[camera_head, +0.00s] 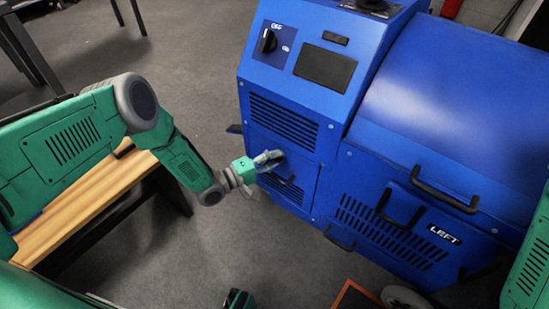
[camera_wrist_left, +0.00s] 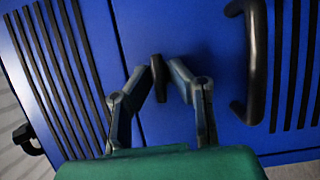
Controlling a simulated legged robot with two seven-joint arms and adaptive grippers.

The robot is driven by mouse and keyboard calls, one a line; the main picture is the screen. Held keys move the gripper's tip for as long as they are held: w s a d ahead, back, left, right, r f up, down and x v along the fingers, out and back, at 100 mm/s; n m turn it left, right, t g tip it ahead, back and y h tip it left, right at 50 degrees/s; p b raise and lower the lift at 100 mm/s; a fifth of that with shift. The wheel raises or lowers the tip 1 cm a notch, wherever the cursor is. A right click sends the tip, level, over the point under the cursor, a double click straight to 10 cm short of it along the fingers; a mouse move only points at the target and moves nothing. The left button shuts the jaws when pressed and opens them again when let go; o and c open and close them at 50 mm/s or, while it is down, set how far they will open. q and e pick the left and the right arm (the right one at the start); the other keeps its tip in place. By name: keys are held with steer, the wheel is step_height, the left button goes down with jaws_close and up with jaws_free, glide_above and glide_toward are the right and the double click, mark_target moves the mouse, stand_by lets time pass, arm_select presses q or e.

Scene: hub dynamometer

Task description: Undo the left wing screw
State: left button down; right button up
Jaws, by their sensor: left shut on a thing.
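The wing screw (camera_wrist_left: 158,76) is a small black piece on the blue panel front, seen in the left wrist view. My left gripper (camera_wrist_left: 159,80) is shut on it, with a fingertip on each side. In the head view my left gripper (camera_head: 272,158) reaches the lower front of the blue machine (camera_head: 335,165), below the upper vent slots. The fingers hide the screw there.
A black handle (camera_wrist_left: 247,62) stands out just right of the gripper in the wrist view. The panel marked LEFT (camera_head: 444,235) has more black handles (camera_head: 445,197). A wooden bench (camera_head: 95,205) stands at left. Grey floor between bench and machine is mostly clear.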

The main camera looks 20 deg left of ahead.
arm_select(q)
steer(key=shift+s+d+f, duration=0.1)
steer(key=shift+s+f, duration=0.2)
steer(key=shift+f, duration=0.05)
steer(key=c, duration=1.7)
jaws_free()
steer(key=shift+w, duration=0.15)
steer(key=shift+r, duration=0.2)
steer(key=v, duration=1.2)
steer(key=shift+w, duration=0.1)
